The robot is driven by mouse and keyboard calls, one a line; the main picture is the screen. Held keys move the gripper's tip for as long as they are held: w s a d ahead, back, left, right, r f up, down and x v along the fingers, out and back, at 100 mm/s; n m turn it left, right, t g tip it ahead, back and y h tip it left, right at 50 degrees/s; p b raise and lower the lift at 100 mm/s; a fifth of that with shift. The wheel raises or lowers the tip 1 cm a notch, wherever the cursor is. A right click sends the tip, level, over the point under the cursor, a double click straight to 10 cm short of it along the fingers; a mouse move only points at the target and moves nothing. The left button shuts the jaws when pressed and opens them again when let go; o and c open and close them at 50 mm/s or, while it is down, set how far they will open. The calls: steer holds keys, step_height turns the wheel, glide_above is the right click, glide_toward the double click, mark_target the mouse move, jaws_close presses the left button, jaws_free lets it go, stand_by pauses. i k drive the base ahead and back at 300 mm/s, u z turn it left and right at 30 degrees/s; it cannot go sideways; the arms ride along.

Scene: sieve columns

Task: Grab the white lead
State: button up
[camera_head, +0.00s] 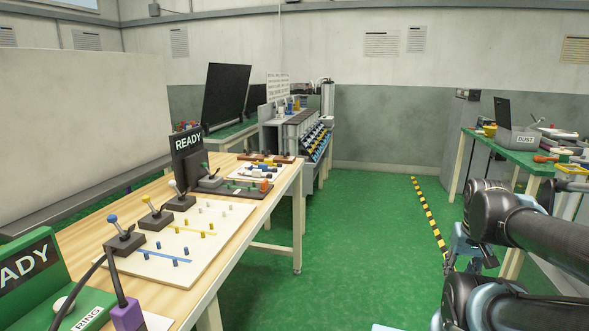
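A white-tipped lead (174,187) stands tilted in a dark block on the wooden table at the left, close to a black READY screen (187,151). A yellow-tipped lead (149,204) and a blue-tipped lead (116,223) stand in similar blocks nearer to me. The three blocks line the left edge of a pale board (192,236) with blue, yellow and white pegs. My arm is at the right, far from the white lead. What looks like my gripper (466,250) is partly behind my arm links, and its fingers are not clear.
A green READY box (28,275) and a purple-based cable (127,315) are at the near left. A dark tray (232,188) lies beyond the board. A green-topped table (530,157) stands at the right. The green floor (350,240) between the tables is clear.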

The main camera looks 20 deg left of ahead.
mark_target(255, 173)
steer(key=u, duration=0.15)
steer(key=i, duration=1.05)
steer(key=u, duration=0.95)
steer(key=i, duration=0.5)
steer(key=u, duration=0.35)
